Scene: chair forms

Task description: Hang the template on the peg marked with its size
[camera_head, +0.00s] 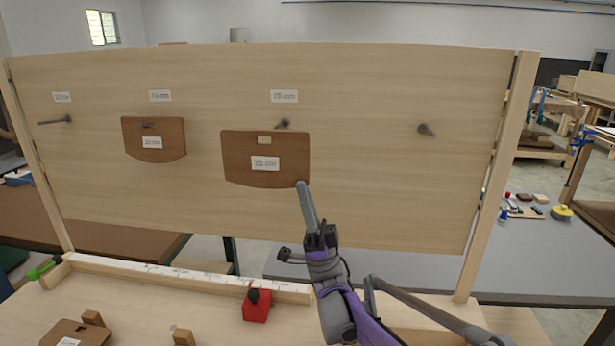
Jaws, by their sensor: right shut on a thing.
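A large brown template (240,170) with a small slot near its top and a white label hangs in front of the upright board (380,90). My right gripper (303,188) is shut on its lower right corner. The third peg (282,124) shows just above its top edge, up and right of the slot, so the slot is not around it. A white label (284,96) is above that peg. The label figures are too small to read surely. A smaller template (170,137) hangs on the second peg (147,125). My left gripper is not in view.
The first peg (54,120) on the left and an unlabelled peg (427,130) on the right are bare. On the bench in front are a ruler strip (200,277), a red block (257,305) and another brown template (60,334) with wooden blocks.

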